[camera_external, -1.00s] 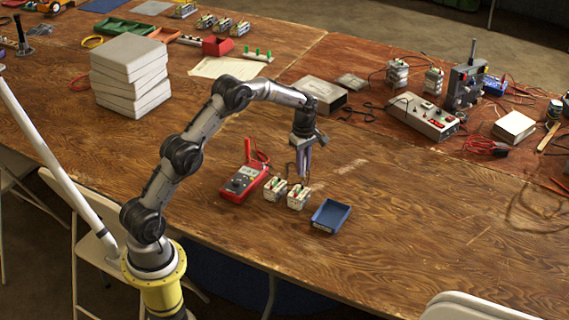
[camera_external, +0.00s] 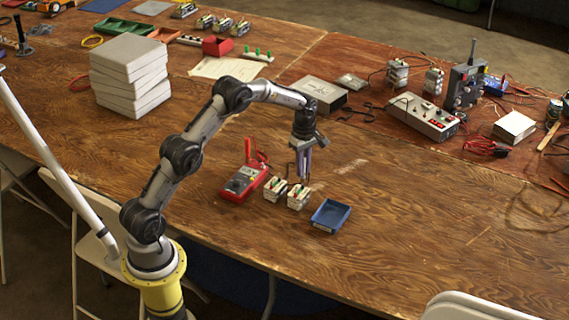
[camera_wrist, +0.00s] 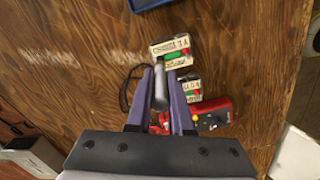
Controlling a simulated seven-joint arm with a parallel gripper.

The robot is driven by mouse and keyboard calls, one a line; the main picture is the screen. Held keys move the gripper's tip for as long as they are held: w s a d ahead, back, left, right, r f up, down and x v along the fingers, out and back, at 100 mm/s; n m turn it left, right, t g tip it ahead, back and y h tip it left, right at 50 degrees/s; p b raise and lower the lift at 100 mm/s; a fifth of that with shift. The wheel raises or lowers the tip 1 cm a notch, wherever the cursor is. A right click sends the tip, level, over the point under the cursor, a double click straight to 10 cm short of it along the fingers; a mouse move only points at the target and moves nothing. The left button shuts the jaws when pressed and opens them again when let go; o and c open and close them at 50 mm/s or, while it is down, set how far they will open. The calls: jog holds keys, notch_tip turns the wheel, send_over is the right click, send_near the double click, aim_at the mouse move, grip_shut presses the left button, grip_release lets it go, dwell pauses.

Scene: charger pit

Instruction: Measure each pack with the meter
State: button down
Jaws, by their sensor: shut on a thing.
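Two white-cased packs with red and green tops stand side by side on the wooden table, a left pack (camera_external: 275,189) and a right pack (camera_external: 298,197). In the wrist view they are the upper pack (camera_wrist: 171,51) and the lower pack (camera_wrist: 188,90), partly covered by a finger. The red meter (camera_external: 240,183) lies left of them; its dial side shows in the wrist view (camera_wrist: 214,117). My gripper (camera_external: 303,179) is shut on a dark grey probe (camera_wrist: 160,88) with a black lead. The probe points toward the upper pack; contact cannot be told.
A small blue tray (camera_external: 331,216) sits right of the packs. A stack of white boxes (camera_external: 130,75) stands at the back left. A grey box (camera_external: 320,92) and a power unit (camera_external: 423,117) stand behind. The table's front right is clear.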

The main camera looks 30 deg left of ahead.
jog(key=shift+f, duration=0.65)
dwell(0.9)
jog(key=shift+c, duration=2.1)
grip_release()
jog(key=shift+r, duration=3.8)
